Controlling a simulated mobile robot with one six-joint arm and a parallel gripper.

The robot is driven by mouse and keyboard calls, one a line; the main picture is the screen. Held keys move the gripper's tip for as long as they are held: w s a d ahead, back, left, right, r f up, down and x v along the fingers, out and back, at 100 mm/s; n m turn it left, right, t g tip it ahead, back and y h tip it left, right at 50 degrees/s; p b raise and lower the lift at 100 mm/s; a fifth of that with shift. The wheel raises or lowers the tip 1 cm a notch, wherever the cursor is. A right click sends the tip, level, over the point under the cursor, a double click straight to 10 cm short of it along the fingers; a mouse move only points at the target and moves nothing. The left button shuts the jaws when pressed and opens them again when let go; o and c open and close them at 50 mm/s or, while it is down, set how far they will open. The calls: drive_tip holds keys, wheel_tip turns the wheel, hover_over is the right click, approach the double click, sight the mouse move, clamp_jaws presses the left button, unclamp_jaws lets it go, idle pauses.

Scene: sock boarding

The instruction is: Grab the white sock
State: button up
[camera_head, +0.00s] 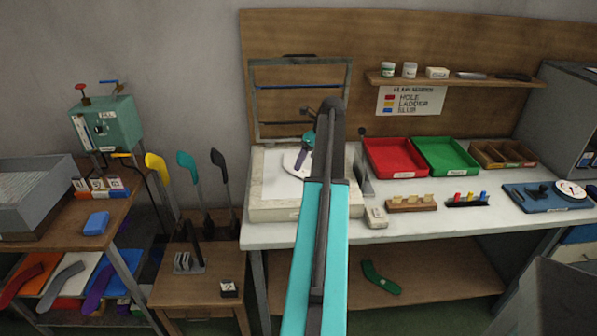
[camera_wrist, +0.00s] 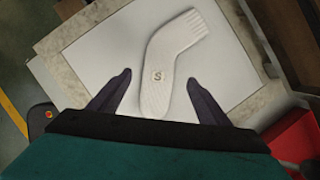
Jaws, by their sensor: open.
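In the head view my gripper (camera_head: 305,150) is over the pale board (camera_head: 265,190) on the bench, and my arm hides part of that area.
A hinged frame (camera_head: 302,75) stands upright behind the board. A red tray (camera_head: 395,158) and a green tray (camera_head: 445,156) sit to the right. A small block (camera_head: 376,217) lies by the board's front right. A green sock (camera_head: 380,278) lies on the lower shelf.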

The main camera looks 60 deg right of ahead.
sight(301, 171)
drive_tip(key=shift+p+x, duration=0.75)
drive_tip(key=shift+x, duration=1.75)
drive_tip(key=shift+a, duration=0.1)
drive_tip(key=c, duration=1.1)
